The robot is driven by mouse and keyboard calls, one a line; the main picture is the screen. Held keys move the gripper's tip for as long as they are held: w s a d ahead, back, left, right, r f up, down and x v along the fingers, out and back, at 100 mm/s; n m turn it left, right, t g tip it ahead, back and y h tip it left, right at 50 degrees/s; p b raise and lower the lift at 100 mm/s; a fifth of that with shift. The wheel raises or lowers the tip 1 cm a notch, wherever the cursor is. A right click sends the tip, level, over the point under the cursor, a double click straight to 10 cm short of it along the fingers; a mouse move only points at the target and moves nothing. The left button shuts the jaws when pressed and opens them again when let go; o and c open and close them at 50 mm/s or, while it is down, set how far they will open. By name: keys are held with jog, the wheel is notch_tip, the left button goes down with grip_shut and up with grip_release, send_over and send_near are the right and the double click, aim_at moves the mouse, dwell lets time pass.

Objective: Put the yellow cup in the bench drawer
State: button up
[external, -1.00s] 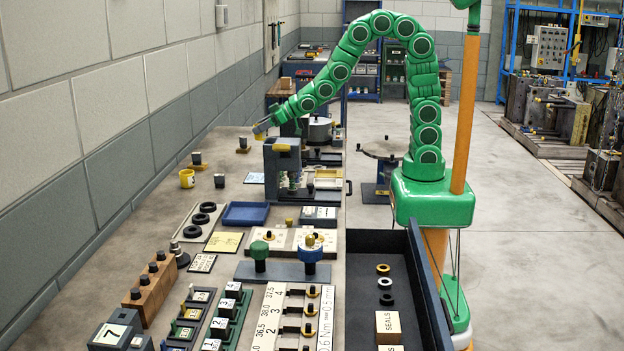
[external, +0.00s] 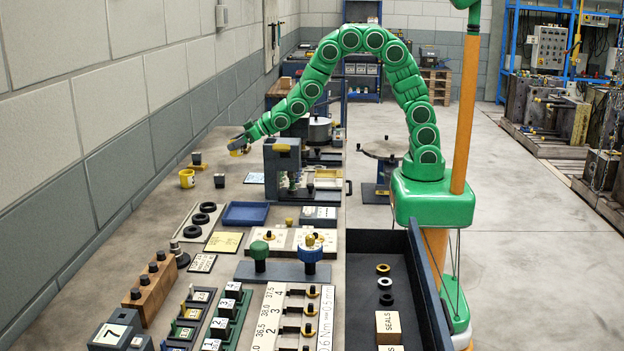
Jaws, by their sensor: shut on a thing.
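The yellow cup (external: 187,178) stands upright on the bench near the wall, with a pale patch on its side. My gripper (external: 238,149) is low over the bench, to the right of and farther back than the cup, and apart from it. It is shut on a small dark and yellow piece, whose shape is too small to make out. The bench drawer (external: 438,318) is pulled out on the right side of the bench. Its dark floor holds a few rings and a box labelled SEALS (external: 389,328).
A dark block (external: 219,181) stands just right of the cup, and another dark piece (external: 196,159) behind it. A dark frame-like fixture (external: 282,165) stands right of my gripper. A blue tray (external: 246,214), black rings (external: 201,218) and a knobbed stand (external: 310,254) lie nearer the camera.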

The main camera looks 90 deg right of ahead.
jog(key=shift+w+f, duration=1.2)
jog(key=shift+f, duration=1.7)
jog(key=shift+f, duration=0.15)
jog(key=o, duration=1.1)
jog(key=shift+c, duration=0.2)
jog(key=shift+r, duration=0.2)
jog(key=shift+o, duration=0.3)
jog(key=a+v, duration=0.1)
jog(key=v, duration=1.1)
jog(key=shift+d, duration=0.45)
